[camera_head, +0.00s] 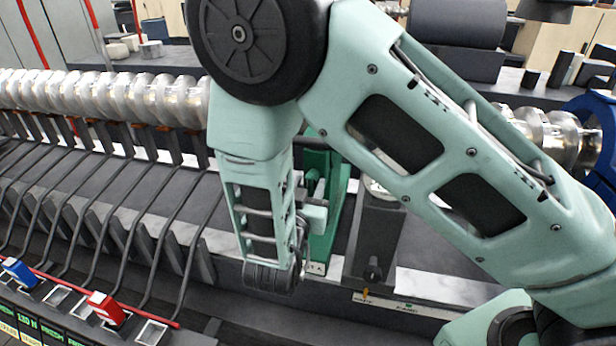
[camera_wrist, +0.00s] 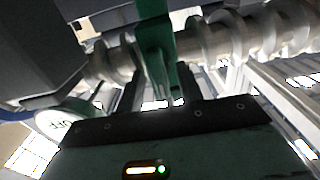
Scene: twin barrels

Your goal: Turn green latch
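The green latch (camera_head: 335,205) is an upright green bracket in the middle of the head view, partly hidden behind my forearm. In the wrist view the green latch (camera_wrist: 154,40) is a green bar running down between the two dark fingers of my gripper (camera_wrist: 160,85). The fingers stand apart, with gaps showing beside the bar, so my gripper looks open around it. I see no clear contact. In the head view my gripper (camera_head: 314,208) is at the latch's left side, its fingertips mostly hidden.
A panel with a blue switch (camera_head: 20,272) and a red switch (camera_head: 107,308) is at the lower left. A blue ring (camera_head: 597,135) is at far right.

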